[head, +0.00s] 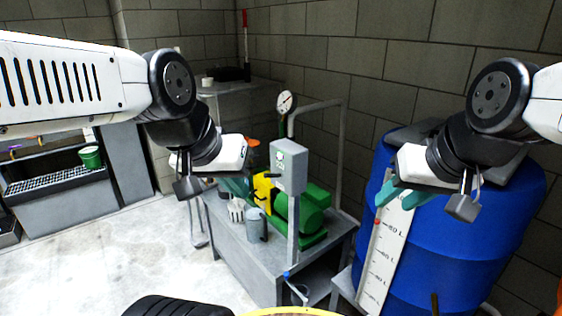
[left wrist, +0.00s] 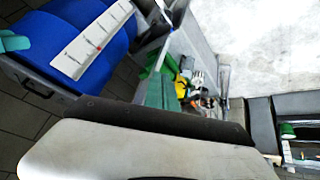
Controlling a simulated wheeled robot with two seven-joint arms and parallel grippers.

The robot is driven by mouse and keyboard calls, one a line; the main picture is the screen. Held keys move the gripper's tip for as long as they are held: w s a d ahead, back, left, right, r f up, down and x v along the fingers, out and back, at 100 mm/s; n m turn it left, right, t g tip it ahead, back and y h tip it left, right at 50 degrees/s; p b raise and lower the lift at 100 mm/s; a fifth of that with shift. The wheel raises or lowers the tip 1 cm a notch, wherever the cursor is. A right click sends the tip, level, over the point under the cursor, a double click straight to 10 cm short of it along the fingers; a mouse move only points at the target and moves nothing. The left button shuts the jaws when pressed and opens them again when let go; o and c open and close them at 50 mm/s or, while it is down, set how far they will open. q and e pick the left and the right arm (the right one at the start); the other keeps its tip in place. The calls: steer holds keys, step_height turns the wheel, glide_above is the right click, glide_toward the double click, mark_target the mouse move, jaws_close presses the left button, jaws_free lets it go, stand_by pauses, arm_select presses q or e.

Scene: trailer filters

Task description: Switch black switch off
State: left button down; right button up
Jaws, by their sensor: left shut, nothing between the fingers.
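A grey switch box (head: 289,167) stands on a grey post beside the green pump. My right gripper (head: 393,195) is in front of the blue barrel, right of the box. Its finger gap is unclear.
The blue barrel (head: 455,240) with a white level scale (head: 386,252) fills the right side. A green pump (head: 312,212) and a grey jug (head: 256,226) stand on a metal table (head: 246,265). A pressure gauge (head: 286,102) rises behind. Bare floor lies left.

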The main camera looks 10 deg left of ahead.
arm_select(q)
steer(key=shift+w, duration=0.1)
steer(key=w+d+m+g+y, duration=0.2)
steer(key=w+m, duration=0.6)
steer(key=w, duration=2)
steer(key=shift+d+r+g, duration=0.15)
steer(key=shift+d+g, duration=0.45)
steer(key=shift+d, duration=0.3)
glide_above(273, 175)
steer(key=s+d, duration=0.2)
steer(key=d, duration=0.1)
steer(key=x, duration=0.3)
steer(key=s+x, duration=0.1)
steer(key=x, duration=0.2)
steer(key=s+x, duration=0.1)
steer(key=x, duration=0.3)
steer(key=shift+s+a+f, duration=0.15)
steer(key=shift+a+f, duration=0.1)
steer(key=shift+a, duration=0.05)
steer(key=shift+w+a+f, duration=0.2)
steer(key=shift+a+f, duration=0.4)
steer(key=shift+f, duration=0.1)
steer(key=shift+w+a+f, duration=0.15)
steer(key=shift+a+f, duration=0.45)
steer(key=shift+f, duration=0.05)
